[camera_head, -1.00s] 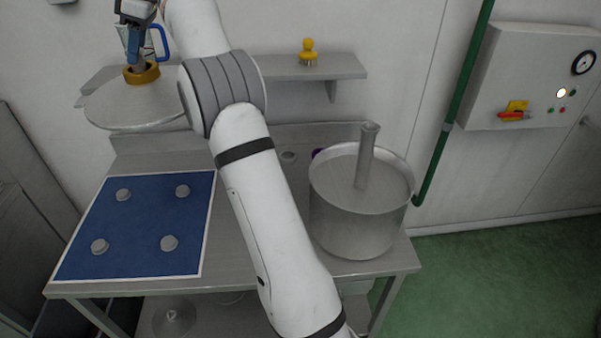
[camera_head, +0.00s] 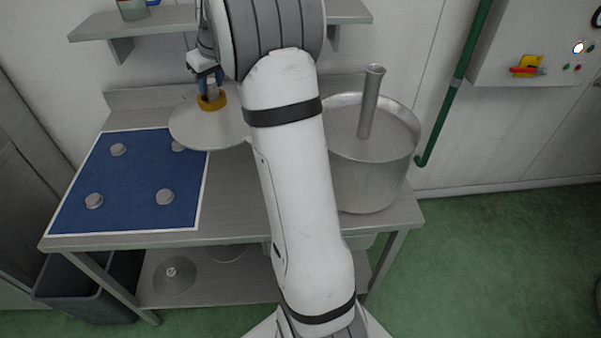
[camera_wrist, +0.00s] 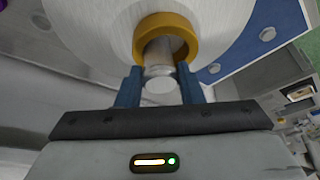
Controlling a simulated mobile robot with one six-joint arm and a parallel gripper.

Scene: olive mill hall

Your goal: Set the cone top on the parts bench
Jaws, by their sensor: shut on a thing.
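The cone top is a wide pale metal disc (camera_head: 215,132) with an ochre ring (camera_head: 211,101) around a short central post. My gripper (camera_head: 208,82) is shut on the post and holds the cone top from above. The wrist view shows the blue fingers (camera_wrist: 160,88) on either side of the post (camera_wrist: 158,58), with the ring (camera_wrist: 180,28) and disc (camera_wrist: 90,32) beyond. The parts bench (camera_head: 225,215) is a steel table. In the head view the disc overlaps the right back part of its blue mat (camera_head: 130,195); I cannot tell the exact gap below it.
Several grey knobs (camera_head: 165,196) stand on the mat; the disc partly hides one. A steel pot (camera_head: 368,180) with an upright tube (camera_head: 370,105) stands on the bench's right. A wall shelf (camera_head: 165,22) is behind. A dark bin (camera_head: 85,285) and lower shelf (camera_head: 210,278) are below.

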